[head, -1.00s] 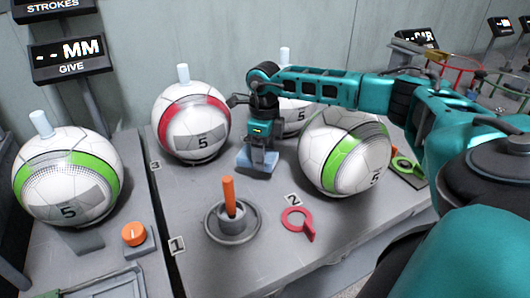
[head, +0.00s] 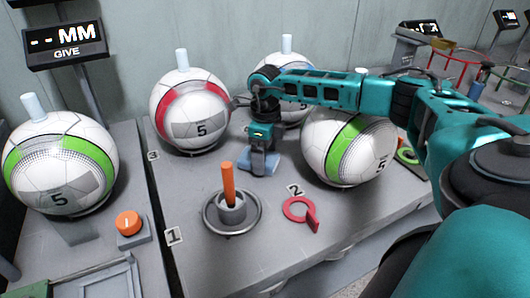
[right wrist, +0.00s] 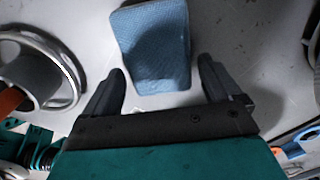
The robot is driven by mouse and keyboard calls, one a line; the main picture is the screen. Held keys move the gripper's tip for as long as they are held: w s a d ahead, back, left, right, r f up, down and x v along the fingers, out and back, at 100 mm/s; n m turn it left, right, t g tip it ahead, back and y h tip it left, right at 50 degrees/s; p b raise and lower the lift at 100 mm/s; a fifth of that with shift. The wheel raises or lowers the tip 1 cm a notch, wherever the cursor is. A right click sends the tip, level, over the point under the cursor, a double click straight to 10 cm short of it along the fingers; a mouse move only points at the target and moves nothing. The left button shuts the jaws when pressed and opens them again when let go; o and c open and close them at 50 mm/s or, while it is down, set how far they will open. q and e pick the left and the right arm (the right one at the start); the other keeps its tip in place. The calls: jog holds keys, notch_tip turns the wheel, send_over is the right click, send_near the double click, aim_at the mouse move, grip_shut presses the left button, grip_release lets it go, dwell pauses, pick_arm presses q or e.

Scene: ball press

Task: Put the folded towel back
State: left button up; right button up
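The folded towel (right wrist: 150,42) is light blue and lies flat on the grey bench top. In the head view the towel (head: 271,165) shows only partly, under and beside my right gripper. My right gripper (head: 262,168) points down over it from the right. In the right wrist view the right gripper (right wrist: 161,70) is open, with one finger on each side of the towel's near end and a gap visible on both sides. Its exact height above the towel I cannot tell. My left gripper is not in view.
A ball with a red band (head: 190,112) and one with a green band (head: 347,147) flank the right arm. In front stand an orange rod in a round metal base (head: 232,213) and a red ring-shaped tool (head: 300,212). Another green-banded ball (head: 60,165) is far left.

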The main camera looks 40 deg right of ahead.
jog(key=shift+o, duration=0.5)
jog(key=shift+r, duration=0.15)
jog(key=shift+r, duration=0.35)
notch_tip(320, 180, up, 11)
jog(key=p, duration=0.2)
jog(key=shift+r+p, duration=0.15)
jog(key=shift+p, duration=0.25)
jog(key=shift+r, duration=0.1)
